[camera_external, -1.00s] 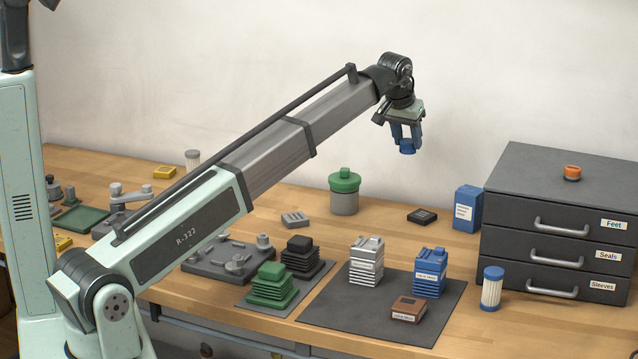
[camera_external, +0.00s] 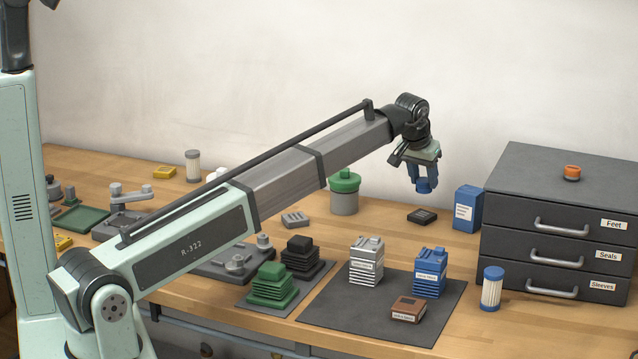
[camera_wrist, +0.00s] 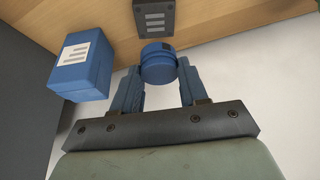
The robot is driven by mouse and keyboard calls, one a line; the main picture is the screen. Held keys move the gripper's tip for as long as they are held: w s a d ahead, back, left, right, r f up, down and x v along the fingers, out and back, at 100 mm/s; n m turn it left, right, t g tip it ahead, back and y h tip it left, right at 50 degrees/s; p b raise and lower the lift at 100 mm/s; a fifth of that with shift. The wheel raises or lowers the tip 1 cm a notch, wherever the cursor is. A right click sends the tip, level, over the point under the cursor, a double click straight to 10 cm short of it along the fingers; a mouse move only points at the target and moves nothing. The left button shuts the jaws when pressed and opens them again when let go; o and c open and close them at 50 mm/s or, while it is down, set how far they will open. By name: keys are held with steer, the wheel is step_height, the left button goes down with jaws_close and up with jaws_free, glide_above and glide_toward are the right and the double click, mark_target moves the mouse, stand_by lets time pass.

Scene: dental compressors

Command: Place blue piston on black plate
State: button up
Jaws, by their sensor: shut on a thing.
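My gripper (camera_external: 423,179) is shut on the blue piston (camera_wrist: 157,65), a short blue cylinder. The piston also shows below the fingers in the external view (camera_external: 425,187). They hang in the air above the back right of the table. The black plate (camera_external: 422,216), a small flat dark block with slots, lies on the table below the piston. It shows just past the piston at the top of the wrist view (camera_wrist: 155,15). The gap between piston and plate is clear in the external view.
A blue box (camera_external: 467,208) stands right of the black plate, also at left in the wrist view (camera_wrist: 82,65). The dark drawer cabinet (camera_external: 558,245) is further right. A green-topped canister (camera_external: 344,192) and a grey plate (camera_external: 295,220) are left. A blue finned block (camera_external: 430,273) stands nearer.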

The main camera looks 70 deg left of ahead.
mark_target(422, 193)
steer(key=shift+f, duration=2.95)
steer(key=shift+f, duration=0.1)
steer(key=o, duration=1.1)
steer(key=v, duration=1.2)
steer(key=shift+a, duration=0.1)
